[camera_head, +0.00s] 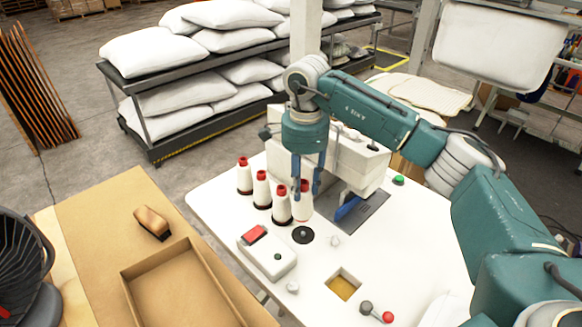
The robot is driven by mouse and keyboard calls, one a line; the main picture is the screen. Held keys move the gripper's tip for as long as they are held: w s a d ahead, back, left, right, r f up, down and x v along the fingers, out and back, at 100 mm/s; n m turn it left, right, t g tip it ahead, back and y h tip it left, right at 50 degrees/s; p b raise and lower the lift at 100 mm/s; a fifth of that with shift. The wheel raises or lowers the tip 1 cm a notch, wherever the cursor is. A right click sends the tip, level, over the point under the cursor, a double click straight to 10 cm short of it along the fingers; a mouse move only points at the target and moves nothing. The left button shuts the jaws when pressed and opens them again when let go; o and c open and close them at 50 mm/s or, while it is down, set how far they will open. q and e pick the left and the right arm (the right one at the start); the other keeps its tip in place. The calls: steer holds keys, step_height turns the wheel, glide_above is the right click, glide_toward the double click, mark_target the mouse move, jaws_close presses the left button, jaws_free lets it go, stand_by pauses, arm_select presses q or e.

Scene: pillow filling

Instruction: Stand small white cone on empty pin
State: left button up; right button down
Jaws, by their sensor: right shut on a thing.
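My right gripper (307,192) points down over the white sewing table and is shut on a small white cone (303,208) with a red top. The cone is upright between the fingers. The empty pin (303,235) stands on a round black base just in front of and below the cone; the cone appears apart from it, though its exact height is hard to tell. Three other white cones with red tops, (244,178), (262,191) and (282,206), stand in a slanting row to the left. My left gripper is out of view.
The sewing machine (362,165) stands close behind the gripper. A white box with a red switch (268,258) lies left of the pin. A square opening (343,284) and a lever knob (388,316) are nearer. A cardboard-coloured tray (128,285) and brush (152,222) are left.

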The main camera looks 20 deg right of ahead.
mark_target(305, 193)
steer(key=shift+s, duration=0.15)
steer(key=shift+s+f+b, duration=0.85)
steer(key=shift+b, duration=0.05)
steer(key=shift+w+f+b, duration=0.4)
steer(key=shift+f, duration=0.6)
steer(key=shift+s, duration=0.1)
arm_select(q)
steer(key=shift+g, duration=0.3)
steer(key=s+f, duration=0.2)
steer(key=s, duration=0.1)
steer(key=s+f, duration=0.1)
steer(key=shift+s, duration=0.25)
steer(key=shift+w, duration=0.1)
